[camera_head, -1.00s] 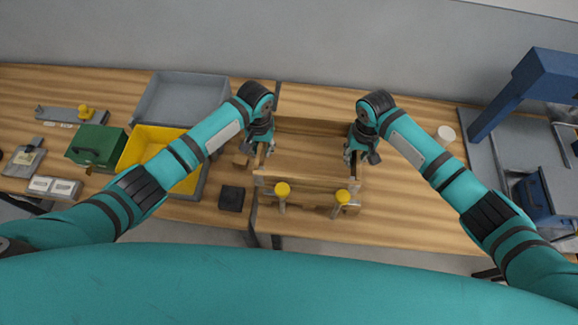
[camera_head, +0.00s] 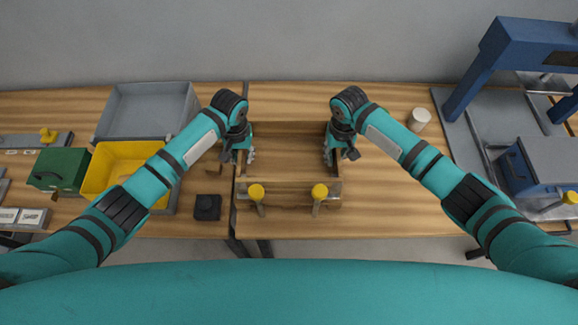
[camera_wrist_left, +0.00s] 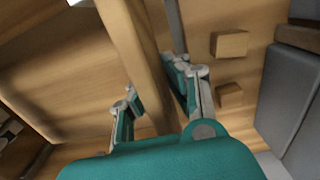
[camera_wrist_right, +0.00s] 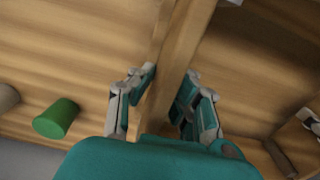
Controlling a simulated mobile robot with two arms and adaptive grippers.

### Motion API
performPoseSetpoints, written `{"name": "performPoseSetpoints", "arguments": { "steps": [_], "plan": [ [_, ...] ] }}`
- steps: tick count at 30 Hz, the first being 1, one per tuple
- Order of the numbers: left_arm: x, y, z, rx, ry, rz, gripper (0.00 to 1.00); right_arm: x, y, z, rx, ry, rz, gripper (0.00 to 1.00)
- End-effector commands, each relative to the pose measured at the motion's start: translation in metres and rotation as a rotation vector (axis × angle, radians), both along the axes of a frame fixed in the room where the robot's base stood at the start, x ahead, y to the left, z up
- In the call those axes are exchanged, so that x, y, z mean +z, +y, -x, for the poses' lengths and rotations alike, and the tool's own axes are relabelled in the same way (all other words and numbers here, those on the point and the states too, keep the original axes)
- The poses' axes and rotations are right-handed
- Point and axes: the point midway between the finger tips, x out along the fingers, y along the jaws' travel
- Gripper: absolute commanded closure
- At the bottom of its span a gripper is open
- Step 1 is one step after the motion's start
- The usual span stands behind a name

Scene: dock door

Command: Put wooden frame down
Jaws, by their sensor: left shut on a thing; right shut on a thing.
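The wooden frame (camera_head: 287,186) is a rectangle of light wooden bars over the middle of the bench. Two yellow-topped clamps (camera_head: 257,193) (camera_head: 320,193) sit at its front bar. My left gripper (camera_head: 243,157) is shut on the left side bar, which runs between its fingers in the left wrist view (camera_wrist_left: 140,55). My right gripper (camera_head: 336,157) is shut on the right side bar, seen between its fingers in the right wrist view (camera_wrist_right: 180,45). I cannot tell whether the frame touches the bench top; my fingers hide parts of both side bars.
A yellow bin (camera_head: 112,153), a grey bin (camera_head: 190,103), a green box (camera_head: 60,169) and a black block (camera_head: 207,207) lie left. A white cup (camera_head: 419,118) and a blue press (camera_head: 545,45) stand right. A green cup (camera_wrist_right: 56,119) shows beside the right bar.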

Motion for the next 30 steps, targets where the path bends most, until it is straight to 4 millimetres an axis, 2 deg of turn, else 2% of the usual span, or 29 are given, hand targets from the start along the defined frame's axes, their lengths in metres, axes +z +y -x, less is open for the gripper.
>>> {"name": "performPoseSetpoints", "arguments": {
  "steps": [7, 8, 13, 23, 26, 30],
  "plan": [
    [-0.020, 0.001, -0.001, 0.001, -0.001, -0.002, 1.00, -0.020, 0.000, 0.000, 0.000, -0.001, 0.001, 1.00],
    [-0.017, 0.001, 0.000, 0.001, -0.001, -0.002, 0.85, -0.017, 0.000, 0.000, -0.001, 0.000, 0.001, 0.85],
    [-0.016, 0.001, 0.000, 0.001, 0.000, -0.002, 0.65, -0.016, 0.000, 0.000, 0.000, 0.000, 0.001, 0.65],
    [-0.011, 0.000, -0.001, 0.000, -0.002, 0.000, 0.65, -0.016, 0.000, 0.000, 0.000, 0.000, 0.000, 0.65],
    [0.001, 0.000, -0.001, 0.000, -0.004, 0.001, 0.65, -0.016, 0.000, 0.000, 0.000, 0.000, 0.000, 0.65],
    [0.030, 0.000, -0.002, 0.000, -0.005, 0.000, 0.65, -0.016, 0.000, 0.000, 0.000, 0.000, 0.000, 0.65]
  ]
}}
